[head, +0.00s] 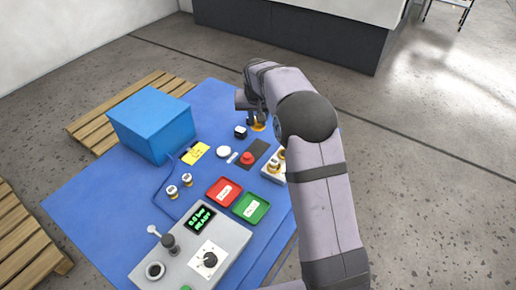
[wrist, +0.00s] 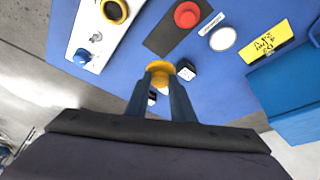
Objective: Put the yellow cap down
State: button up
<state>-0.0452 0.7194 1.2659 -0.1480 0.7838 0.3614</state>
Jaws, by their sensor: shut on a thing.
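The yellow cap (wrist: 160,67) is between the fingertips of my gripper (wrist: 163,88) in the wrist view. My gripper is shut on it. In the head view the cap (head: 258,126) shows just below the fingers of my gripper (head: 256,115), over the far right part of the blue mat (head: 105,205). It is low over the mat; I cannot tell whether it touches. Part of the cap is hidden by the fingers.
A small black-and-white cube (head: 240,132) is close beside the cap. A red button (head: 247,157) on a dark plate, a white disc (head: 224,152) and a yellow sign (head: 195,153) lie nearby. A blue box (head: 152,124), red tray (head: 223,191) and green tray (head: 250,207) stand farther off.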

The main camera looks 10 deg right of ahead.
jog(key=shift+s+n, duration=0.15)
jog(key=shift+n, duration=0.35)
jog(key=shift+f, duration=0.1)
jog(key=shift+f+p, duration=1.6)
jog(key=shift+f, duration=3.4)
jog(key=shift+f, duration=0.2)
jog(key=o, duration=1)
jog(key=shift+r, duration=0.2)
